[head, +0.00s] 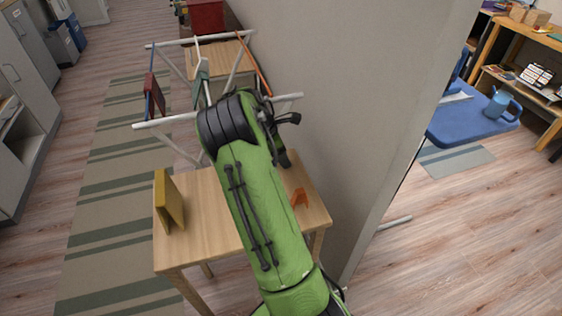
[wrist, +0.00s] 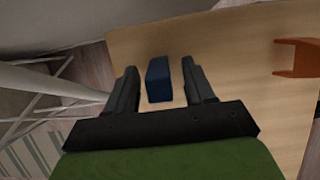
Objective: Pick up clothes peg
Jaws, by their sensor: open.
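My gripper (wrist: 158,76) is open in the wrist view, pointing down over the wooden table (wrist: 235,70). A small dark blue block (wrist: 158,80) shows between its two black fingers, with gaps on both sides. It looks like the clothes peg, but its shape is not clear enough to be sure. How far it is below the fingertips I cannot tell. In the head view my green arm hides the blue block and the gripper. An orange two-legged piece (wrist: 297,57) lies to the right of the fingers; it also shows on the table in the head view (head: 299,198).
A yellow board-like piece (head: 168,202) stands at the table's left side. A white drying rack (head: 165,119) with hung items stands behind the table. A grey wall (head: 345,110) rises close on the right. The table's front left is bare.

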